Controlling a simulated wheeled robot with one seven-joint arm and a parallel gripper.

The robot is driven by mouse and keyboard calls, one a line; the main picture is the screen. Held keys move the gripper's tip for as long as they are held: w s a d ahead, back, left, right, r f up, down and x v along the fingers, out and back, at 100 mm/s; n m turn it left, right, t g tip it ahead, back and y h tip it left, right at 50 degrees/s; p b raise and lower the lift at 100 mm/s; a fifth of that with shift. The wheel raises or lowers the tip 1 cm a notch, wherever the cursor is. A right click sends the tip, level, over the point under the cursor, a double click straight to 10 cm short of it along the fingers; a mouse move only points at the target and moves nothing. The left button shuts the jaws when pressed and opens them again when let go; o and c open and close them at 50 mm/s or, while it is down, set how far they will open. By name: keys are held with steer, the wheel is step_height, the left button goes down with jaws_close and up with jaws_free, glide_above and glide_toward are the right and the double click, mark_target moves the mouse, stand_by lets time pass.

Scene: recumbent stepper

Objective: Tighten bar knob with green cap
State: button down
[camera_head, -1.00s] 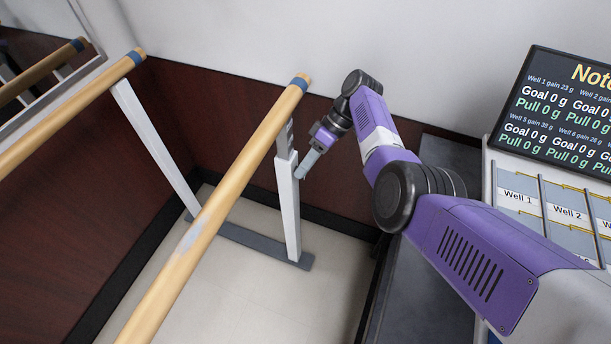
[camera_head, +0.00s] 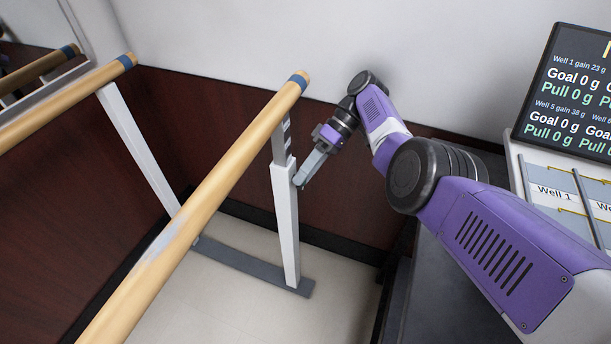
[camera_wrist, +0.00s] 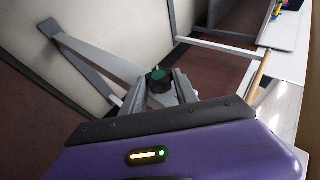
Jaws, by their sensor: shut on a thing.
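The bar knob with the green cap (camera_wrist: 158,76) shows in the wrist view between my two grey fingers. My gripper (camera_wrist: 160,86) is shut on it near the fingertips. In the head view my gripper (camera_head: 300,180) reaches the right side of the white upright post (camera_head: 287,225), below the near wooden bar (camera_head: 215,185). The knob itself is hidden by my fingers in that view. The post stands upright on a grey foot, with a notched grey inner tube rising from its top to the bar.
A second wooden bar (camera_head: 65,103) on its own white post (camera_head: 140,145) runs parallel at the left. A dark red wall panel (camera_head: 235,130) is behind. A dark screen (camera_head: 570,95) and a rack with labelled wells (camera_head: 555,193) stand at the right. Pale floor lies between the posts.

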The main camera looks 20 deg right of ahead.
steer(key=c, duration=0.9)
jaws_free()
steer(key=shift+c, duration=0.2)
step_height(320, 180, up, 20)
steer(key=p, duration=1.7)
steer(key=shift+p, duration=0.35)
